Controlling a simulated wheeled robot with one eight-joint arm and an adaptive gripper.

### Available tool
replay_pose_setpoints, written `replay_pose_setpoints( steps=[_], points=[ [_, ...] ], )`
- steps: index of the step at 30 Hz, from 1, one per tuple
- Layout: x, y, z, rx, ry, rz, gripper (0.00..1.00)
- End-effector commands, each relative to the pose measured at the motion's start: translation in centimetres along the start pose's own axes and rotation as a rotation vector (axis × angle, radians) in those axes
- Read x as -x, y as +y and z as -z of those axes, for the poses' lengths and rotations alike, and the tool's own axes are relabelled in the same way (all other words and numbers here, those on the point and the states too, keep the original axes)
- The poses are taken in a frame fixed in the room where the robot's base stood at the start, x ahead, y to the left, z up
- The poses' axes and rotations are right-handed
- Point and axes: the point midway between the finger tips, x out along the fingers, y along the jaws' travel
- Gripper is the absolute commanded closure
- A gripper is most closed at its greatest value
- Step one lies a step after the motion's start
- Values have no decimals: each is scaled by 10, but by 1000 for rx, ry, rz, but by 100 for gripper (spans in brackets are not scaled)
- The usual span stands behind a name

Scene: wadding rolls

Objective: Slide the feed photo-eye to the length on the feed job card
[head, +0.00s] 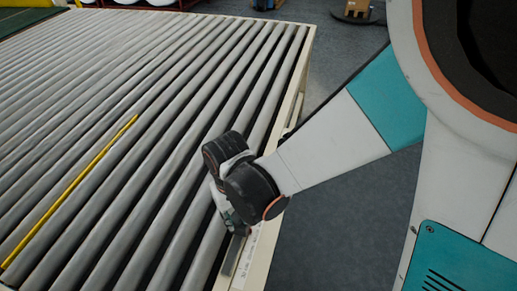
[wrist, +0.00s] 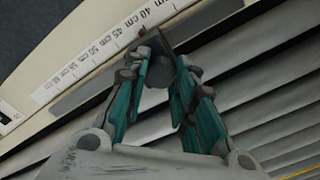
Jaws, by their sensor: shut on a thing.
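My gripper (wrist: 163,58) is shut on the dark grey feed photo-eye (wrist: 156,76), whose body shows between the teal fingers in the wrist view. The white length scale (wrist: 112,42) shows marks from about 40 cm to 60 cm. In the head view my gripper (head: 232,213) is at the conveyor's right edge and hides the photo-eye. No readable feed job card shows.
Grey floor (head: 335,225) is open to the right. A small white label (wrist: 8,112) sits at the wrist view's left edge.

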Motion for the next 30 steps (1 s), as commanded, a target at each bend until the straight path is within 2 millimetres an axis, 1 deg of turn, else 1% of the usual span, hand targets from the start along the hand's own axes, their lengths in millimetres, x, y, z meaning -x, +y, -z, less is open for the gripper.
replay_pose_setpoints(
  steps=[1, 2, 11, 12, 15, 30],
  points=[
    [0, -2, -5, 5, 0, 0, 100],
    [0, -3, -5, 5, 0, 0, 100],
    [1, -3, -6, 4, 0, 0, 100],
    [1, -3, -6, 4, 0, 0, 74],
    [1, -3, -5, 4, 0, 0, 54],
    [1, -2, -4, 3, 1, 0, 54]
  ],
)
